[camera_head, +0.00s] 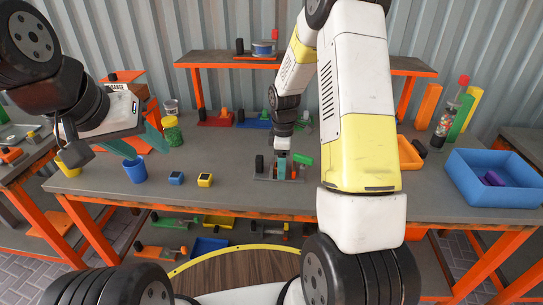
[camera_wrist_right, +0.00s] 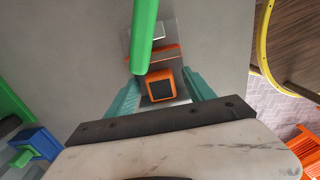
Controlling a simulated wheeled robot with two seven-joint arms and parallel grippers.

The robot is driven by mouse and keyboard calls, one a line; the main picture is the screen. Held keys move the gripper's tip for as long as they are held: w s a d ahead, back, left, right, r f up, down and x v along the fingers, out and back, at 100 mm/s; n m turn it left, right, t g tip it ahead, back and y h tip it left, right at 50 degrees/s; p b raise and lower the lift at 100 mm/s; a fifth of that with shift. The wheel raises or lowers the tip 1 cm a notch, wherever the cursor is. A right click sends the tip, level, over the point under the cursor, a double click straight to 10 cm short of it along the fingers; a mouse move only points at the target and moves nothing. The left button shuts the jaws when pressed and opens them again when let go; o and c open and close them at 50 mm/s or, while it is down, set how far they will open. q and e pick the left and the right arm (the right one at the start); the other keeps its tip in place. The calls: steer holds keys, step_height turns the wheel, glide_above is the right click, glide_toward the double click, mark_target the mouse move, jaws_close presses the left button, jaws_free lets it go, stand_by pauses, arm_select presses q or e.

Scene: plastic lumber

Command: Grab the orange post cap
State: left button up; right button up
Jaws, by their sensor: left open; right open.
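The orange post cap (camera_wrist_right: 153,75), a small square orange piece with a dark square centre, shows in the right wrist view. It lies between the two teal fingers of my right gripper (camera_wrist_right: 161,84), which is open; I cannot tell whether either finger touches it. In the head view my right gripper (camera_head: 283,158) reaches down at a small grey fixture (camera_head: 266,180) on the table, and the cap is mostly hidden there. My left gripper (camera_head: 138,146) is open and empty, above the left part of the table near a blue cup (camera_head: 135,172).
A green bar (camera_wrist_right: 143,35) stands close to the cap in the wrist view. Blue (camera_head: 176,178) and yellow (camera_head: 205,181) blocks sit left of the fixture. A blue bin (camera_head: 490,160) stands at the right. A raised shelf (camera_head: 225,59) runs along the back.

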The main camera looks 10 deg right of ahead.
jaws_close()
stand_by(0.3)
